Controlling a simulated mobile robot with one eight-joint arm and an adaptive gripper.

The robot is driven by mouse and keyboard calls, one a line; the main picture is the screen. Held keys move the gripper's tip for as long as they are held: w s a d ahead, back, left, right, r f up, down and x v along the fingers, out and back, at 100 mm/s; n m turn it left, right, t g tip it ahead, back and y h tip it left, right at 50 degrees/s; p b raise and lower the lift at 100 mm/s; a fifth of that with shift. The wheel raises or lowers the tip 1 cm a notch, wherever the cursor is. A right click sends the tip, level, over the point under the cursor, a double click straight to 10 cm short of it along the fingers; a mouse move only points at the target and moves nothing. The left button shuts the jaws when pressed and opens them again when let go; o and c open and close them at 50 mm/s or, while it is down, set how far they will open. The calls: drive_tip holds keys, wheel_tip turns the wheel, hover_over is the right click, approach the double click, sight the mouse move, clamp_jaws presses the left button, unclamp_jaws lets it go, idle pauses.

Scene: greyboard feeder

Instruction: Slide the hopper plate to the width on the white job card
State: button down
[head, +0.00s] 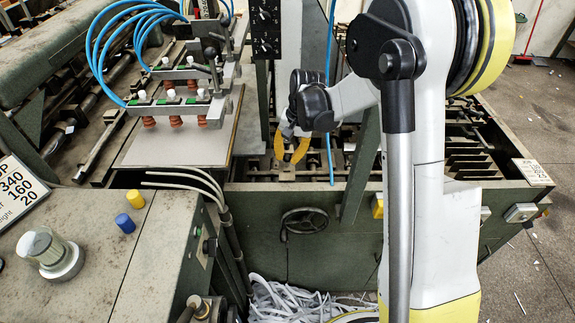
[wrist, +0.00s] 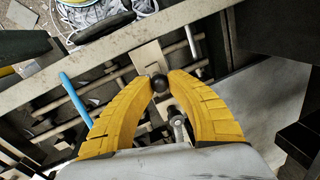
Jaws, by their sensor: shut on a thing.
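My gripper (head: 289,152) reaches down into the dark green machine's open bed in the head view. In the wrist view its yellow fingers (wrist: 160,76) are closed at the tips on a round black knob (wrist: 159,84). A small pale plate (wrist: 148,58) lies by the knob; I cannot tell whether it belongs to the hopper plate. A metal clamp or screw (wrist: 178,124) sits just below the knob between the fingers. A white card (head: 22,192) at the left edge reads 340, 160 and 20, partly cut off. Another white card (head: 533,172) lies at the right end, its print small.
Suction cups with blue hoses hang over a grey board (head: 165,147) left of my gripper. A blue upright rod (head: 330,100) stands close to its right. Rails and slats (head: 470,140) fill the bed. A handwheel (head: 304,221) and paper strips (head: 290,300) are in front.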

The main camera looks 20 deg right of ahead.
drive_tip(key=shift+w+r, duration=0.1)
drive_tip(key=shift+w, duration=0.05)
drive_tip(key=shift+d, duration=0.1)
drive_tip(key=c, duration=1.3)
unclamp_jaws()
drive_tip(key=shift+w, duration=0.1)
drive_tip(key=shift+o, duration=0.3)
drive_tip(key=shift+w, duration=0.1)
wheel_tip(320, 180, up, 7)
drive_tip(key=d, duration=0.1)
drive_tip(key=shift+s+d, duration=0.15)
drive_tip(key=shift+s, duration=0.3)
